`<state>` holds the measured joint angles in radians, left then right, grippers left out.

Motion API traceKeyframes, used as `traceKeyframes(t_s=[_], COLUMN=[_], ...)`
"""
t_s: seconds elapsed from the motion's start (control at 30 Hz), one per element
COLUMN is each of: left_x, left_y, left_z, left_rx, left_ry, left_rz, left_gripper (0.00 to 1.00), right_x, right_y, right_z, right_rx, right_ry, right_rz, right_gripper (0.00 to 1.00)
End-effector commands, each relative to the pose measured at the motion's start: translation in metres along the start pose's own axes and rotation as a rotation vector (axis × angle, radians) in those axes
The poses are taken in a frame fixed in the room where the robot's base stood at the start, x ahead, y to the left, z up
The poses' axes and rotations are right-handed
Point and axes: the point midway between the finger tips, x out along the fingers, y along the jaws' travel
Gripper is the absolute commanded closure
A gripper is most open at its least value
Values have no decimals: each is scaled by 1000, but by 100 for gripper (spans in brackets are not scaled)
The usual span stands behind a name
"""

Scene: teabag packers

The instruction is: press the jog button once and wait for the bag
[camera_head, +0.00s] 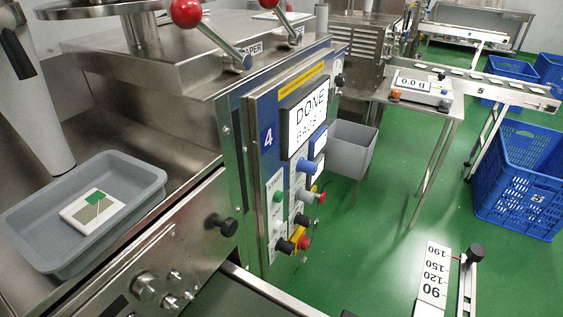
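The machine's control panel (262,168) stands in the middle, marked 4. Its display (305,115) reads DONE, with a line starting BAGS below. The small labels are too small to read, so I cannot tell which is the jog button. A grey tray (150,181) on the steel deck at left holds one flat white bag (92,212) with a green and brown print.
Two red-knobbed levers (187,12) rise above the machine top. A black knob (228,226) sticks out left of the panel. A grey bin (350,148) hangs behind it. A number scale (433,280) stands at lower right. Blue crates (520,180) stand on the green floor.

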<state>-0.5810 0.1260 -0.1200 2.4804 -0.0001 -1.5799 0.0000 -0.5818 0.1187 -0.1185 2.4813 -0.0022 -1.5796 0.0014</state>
Motion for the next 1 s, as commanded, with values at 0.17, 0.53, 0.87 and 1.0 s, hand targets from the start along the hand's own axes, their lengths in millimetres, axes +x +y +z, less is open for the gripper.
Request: traceKeyframes(t_s=[0.17,0.53,0.87,1.0], left_x=[0,0,0,0], left_y=[1,3,2,1], left_z=[0,-1,-1,-1], left_rx=[-5,-10,-8,-4], left_ry=[1,2,2,2], left_rz=[4,8,6,3], left_gripper=[36,77,100,100], right_x=[0,0,0,0], right_y=[0,-1,-1,-1], right_z=[0,0,0,0], right_rx=[-2,-3,-4,-4], right_ry=[0,-1,-2,-2], right_rz=[-1,-2,-3,-3], right_gripper=[0,0,0,0])
